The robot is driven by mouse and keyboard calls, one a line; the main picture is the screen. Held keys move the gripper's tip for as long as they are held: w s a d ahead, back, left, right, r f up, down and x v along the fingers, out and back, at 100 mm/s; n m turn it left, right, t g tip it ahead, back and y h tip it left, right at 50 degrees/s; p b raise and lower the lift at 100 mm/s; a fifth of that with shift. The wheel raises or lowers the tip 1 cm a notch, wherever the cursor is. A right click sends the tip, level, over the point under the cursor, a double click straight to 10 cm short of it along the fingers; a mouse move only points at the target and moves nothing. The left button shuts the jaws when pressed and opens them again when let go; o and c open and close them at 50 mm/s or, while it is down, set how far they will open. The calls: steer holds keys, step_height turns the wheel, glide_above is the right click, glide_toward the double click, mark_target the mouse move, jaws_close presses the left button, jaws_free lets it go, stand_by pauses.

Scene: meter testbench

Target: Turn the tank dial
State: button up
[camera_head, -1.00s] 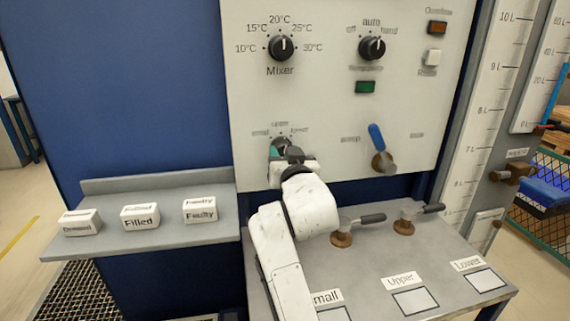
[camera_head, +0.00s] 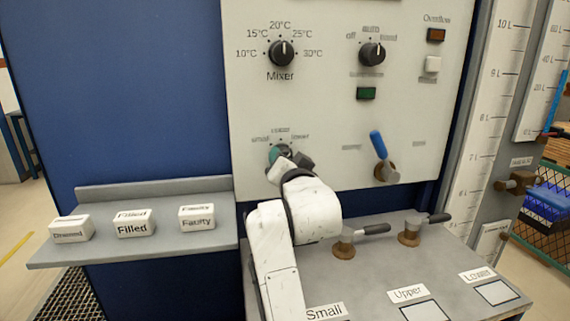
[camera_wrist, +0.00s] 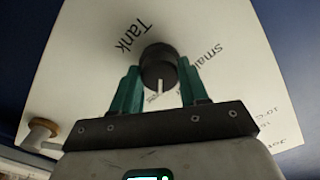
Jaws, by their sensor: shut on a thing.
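The tank dial (camera_wrist: 158,62) is a round black knob with a white pointer line, on a white panel lettered "Tank" and "small". In the wrist view its pointer aims down the picture toward a partly hidden label. My gripper (camera_wrist: 159,76) has its two teal fingers on either side of the knob and is shut on it. In the head view my gripper (camera_head: 282,154) is at the panel, below the small labels, and hides the dial there.
The mixer dial (camera_head: 281,52) and another dial (camera_head: 372,53) sit above. A blue-handled lever (camera_head: 378,145) is to the right. Labelled white blocks (camera_head: 134,223) stand on the left shelf (camera_head: 170,248). Two valves (camera_head: 344,243) rise from the bench below.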

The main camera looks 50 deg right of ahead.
stand_by(0.3)
steer(key=o, duration=1.1)
steer(key=shift+c, duration=0.2)
steer(key=v, duration=1.1)
steer(key=shift+b, duration=0.35)
steer(key=shift+w, duration=0.1)
